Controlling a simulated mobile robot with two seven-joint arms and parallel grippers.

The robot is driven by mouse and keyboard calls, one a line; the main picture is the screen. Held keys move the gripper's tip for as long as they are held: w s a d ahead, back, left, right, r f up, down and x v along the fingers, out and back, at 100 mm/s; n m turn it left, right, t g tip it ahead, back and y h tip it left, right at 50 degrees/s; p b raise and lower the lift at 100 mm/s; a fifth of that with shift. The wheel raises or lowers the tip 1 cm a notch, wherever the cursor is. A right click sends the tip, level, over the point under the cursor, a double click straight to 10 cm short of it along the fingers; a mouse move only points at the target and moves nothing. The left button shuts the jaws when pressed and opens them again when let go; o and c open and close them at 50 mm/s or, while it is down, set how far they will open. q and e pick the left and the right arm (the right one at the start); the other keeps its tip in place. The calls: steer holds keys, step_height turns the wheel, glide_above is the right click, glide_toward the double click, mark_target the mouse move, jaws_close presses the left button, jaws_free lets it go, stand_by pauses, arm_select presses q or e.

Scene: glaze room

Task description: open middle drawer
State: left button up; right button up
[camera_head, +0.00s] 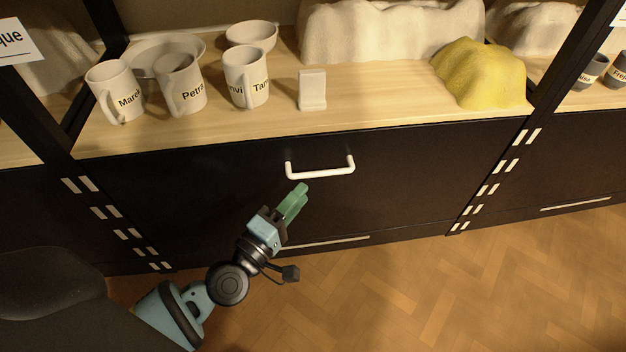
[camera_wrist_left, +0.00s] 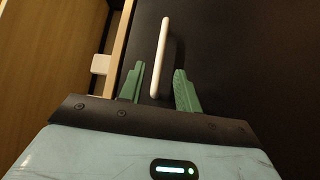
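The dark drawer front (camera_head: 230,180) in the middle bay, below the wooden shelf, looks closed. It carries a white bar handle (camera_head: 320,170). My left gripper (camera_head: 300,191) is just below the left part of this handle in the head view. In the left wrist view, its two green fingers (camera_wrist_left: 158,75) are apart, with the white handle (camera_wrist_left: 163,45) showing in the gap between them. Neither finger visibly touches the handle, and the depth between them is hard to tell. My right gripper is not in view.
A second white handle (camera_head: 335,242) sits lower on the same unit, partly behind my arm. Named mugs (camera_head: 115,90), a small white stand (camera_head: 312,90) and a yellow mound (camera_head: 480,72) are on the shelf (camera_head: 390,108). The wooden floor (camera_head: 450,290) in front is clear at right.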

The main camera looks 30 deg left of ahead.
mark_target(320, 173)
arm_select(q)
steer(key=shift+x, duration=4)
steer(key=shift+c, duration=0.3)
jaws_close()
